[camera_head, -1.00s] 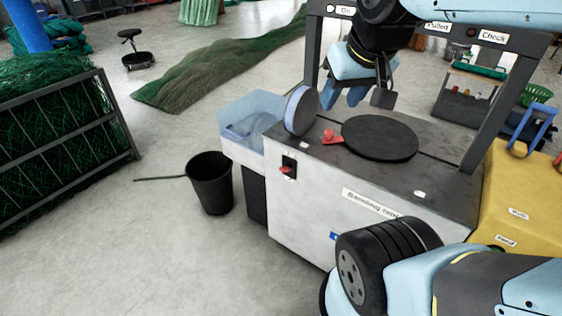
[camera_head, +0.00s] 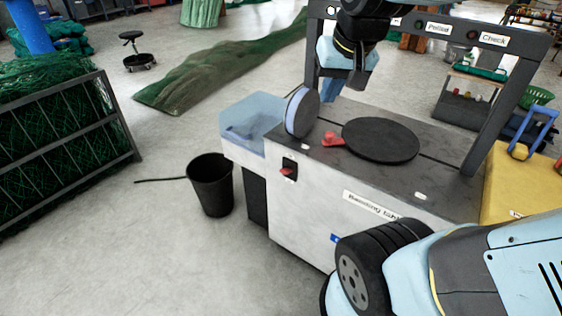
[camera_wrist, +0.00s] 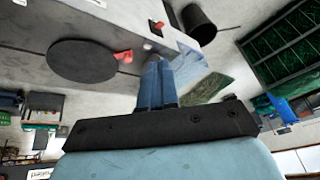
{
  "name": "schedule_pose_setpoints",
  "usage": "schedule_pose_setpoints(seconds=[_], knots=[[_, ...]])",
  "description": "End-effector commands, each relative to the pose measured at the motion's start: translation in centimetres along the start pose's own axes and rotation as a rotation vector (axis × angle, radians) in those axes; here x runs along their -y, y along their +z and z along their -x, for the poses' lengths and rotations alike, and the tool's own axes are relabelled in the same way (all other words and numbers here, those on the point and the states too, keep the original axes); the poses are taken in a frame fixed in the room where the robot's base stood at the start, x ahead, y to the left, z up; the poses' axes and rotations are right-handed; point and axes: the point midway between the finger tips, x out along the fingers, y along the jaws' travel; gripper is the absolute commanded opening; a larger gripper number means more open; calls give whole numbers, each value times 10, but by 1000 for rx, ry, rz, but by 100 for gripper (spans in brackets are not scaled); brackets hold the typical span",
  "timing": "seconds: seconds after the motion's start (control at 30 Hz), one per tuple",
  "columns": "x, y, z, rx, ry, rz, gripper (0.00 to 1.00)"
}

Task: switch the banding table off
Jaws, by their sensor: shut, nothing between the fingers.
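The banding table (camera_head: 318,215) is a pale grey cabinet with a dark top and a black round plate (camera_head: 380,139). On its front face, near the upper left corner, is a black switch plate with a red lever (camera_head: 288,171); the red lever also shows small in the wrist view (camera_wrist: 158,26). A second red part (camera_head: 333,139) lies on the top beside the round plate. My gripper (camera_head: 328,92) is above the back left of the table top, pointing down, shut and empty. In the wrist view its blue fingers (camera_wrist: 157,82) are together, apart from the switch.
A blue-grey disc (camera_head: 302,112) stands upright at the table's left edge beside a translucent blue bin (camera_head: 248,124). A black bucket (camera_head: 211,186) stands on the floor to the left. A dark labelled frame (camera_head: 500,100) rises over the table. Floor in front is clear.

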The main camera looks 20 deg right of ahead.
Motion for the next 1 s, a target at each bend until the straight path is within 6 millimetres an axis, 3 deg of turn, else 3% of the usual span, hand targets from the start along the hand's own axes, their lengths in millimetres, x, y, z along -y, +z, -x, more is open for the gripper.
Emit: schedule_pose_setpoints(seconds=[0.57, 1.0], knots=[[10, -71, -84, 130, -10, -245, 0], [15, -109, -166, 207, 47, -424, 0]])
